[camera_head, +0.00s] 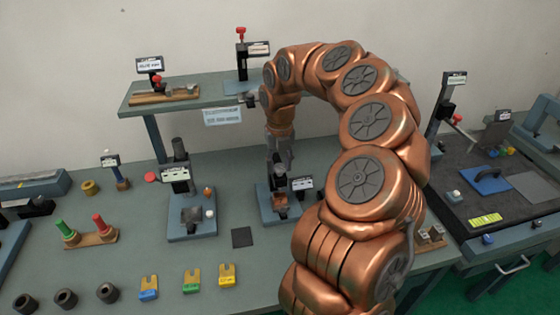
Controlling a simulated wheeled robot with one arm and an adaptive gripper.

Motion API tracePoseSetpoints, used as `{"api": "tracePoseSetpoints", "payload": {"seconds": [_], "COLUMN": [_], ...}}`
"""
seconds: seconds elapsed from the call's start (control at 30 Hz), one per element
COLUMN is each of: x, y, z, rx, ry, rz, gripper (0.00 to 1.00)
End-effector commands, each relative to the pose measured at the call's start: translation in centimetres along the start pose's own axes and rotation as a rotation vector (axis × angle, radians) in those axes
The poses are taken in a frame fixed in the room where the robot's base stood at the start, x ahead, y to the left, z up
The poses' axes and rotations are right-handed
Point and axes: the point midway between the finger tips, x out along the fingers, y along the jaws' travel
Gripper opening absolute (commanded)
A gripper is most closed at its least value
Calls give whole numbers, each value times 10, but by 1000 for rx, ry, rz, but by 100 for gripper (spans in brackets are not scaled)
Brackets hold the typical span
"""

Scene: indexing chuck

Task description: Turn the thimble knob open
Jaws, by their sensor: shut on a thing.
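My gripper (279,176) points down over a small blue-grey fixture (270,212) at the middle of the bench. Its dark fingers are shut on the thimble knob at the upper part of this fixture. The knob is mostly hidden by the fingers and too small to make out. A copper-coloured block (280,200) sits low in the fixture, just below the fingers. A white label (302,184) stands at the fixture's right side.
A similar fixture (190,228) stands to the left, with a dark square pad (242,237) between. A raised shelf (205,98) runs behind my gripper. Coloured forked blocks (192,281) line the front. My copper arm covers the bench's right part.

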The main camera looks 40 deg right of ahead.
Motion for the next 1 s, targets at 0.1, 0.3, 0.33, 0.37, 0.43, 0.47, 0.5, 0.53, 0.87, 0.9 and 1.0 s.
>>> {"api": "tracePoseSetpoints", "payload": {"seconds": [0.1, 0.3, 0.33, 0.37, 0.43, 0.47, 0.5, 0.53, 0.87, 0.9, 1.0], "x": [-2, -2, -1, -1, -1, 0, 0, 0, 1, 1, 2], "y": [2, 2, 2, 2, 1, 1, 2, 1, 1, 1, 1], "z": [-1, 0, 0, 0, 0, 0, -1, -1, -1, -1, -1], "rx": [-53, -124, -132, -140, -160, -167, -175, -181, -214, -215, -216], "ry": [1, -3, -3, -2, -1, 0, 1, 1, 2, 2, 3], "rz": [3, 5, 4, 5, 3, 3, 4, 3, 1, 1, 1], "gripper": [4, 4, 4, 4, 4, 4, 4, 4, 4, 4, 4]}}
